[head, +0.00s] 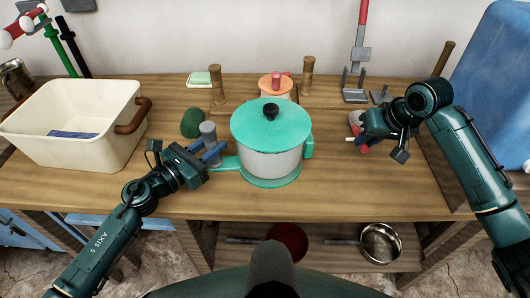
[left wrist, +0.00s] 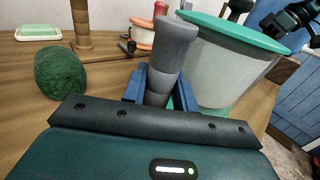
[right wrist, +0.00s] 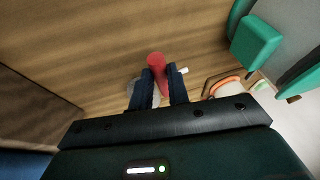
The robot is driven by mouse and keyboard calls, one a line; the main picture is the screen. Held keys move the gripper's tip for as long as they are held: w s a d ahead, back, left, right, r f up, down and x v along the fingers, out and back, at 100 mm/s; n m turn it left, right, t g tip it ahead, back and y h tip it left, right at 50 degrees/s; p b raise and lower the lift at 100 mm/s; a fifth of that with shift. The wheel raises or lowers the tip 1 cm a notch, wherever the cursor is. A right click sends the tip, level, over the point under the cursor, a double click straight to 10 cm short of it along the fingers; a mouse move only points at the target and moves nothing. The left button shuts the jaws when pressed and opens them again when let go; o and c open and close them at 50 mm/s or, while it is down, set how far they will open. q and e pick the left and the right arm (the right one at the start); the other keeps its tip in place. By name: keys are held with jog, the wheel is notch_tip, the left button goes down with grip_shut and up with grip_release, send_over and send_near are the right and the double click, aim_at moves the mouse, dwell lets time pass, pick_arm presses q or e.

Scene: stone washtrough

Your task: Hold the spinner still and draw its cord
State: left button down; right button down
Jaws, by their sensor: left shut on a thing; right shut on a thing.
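The spinner (head: 272,150) has a teal lid with a black knob, a pale bowl and a teal base, and stands upright mid-bench. A grey upright post (head: 208,131) stands at its left, by a teal arm from the base. My left gripper (head: 213,152) is shut around this post, which also shows in the left wrist view (left wrist: 172,50). A teal block (head: 309,146) sits on the spinner's right side. My right gripper (head: 361,142) is shut on a red handle (right wrist: 157,61), apart from the spinner, to its right. I cannot make out a cord between them.
A cream tub (head: 70,140) stands at the left, with a dark green ball (head: 192,123) near the post. Behind the spinner are an orange pot (head: 268,84), wooden posts and a soap dish (head: 199,79). Bare bench lies in front of my right gripper.

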jog(key=shift+d, duration=0.5)
jog(key=shift+s+a, duration=0.15)
jog(key=shift+a, duration=1.4)
jog(key=shift+s+a, duration=0.15)
jog(key=shift+a, duration=1.45)
jog(key=shift+s+a, duration=0.15)
jog(key=shift+a, duration=1.4)
jog(key=c, duration=1.3)
grip_release()
jog(key=shift+r, duration=3.5)
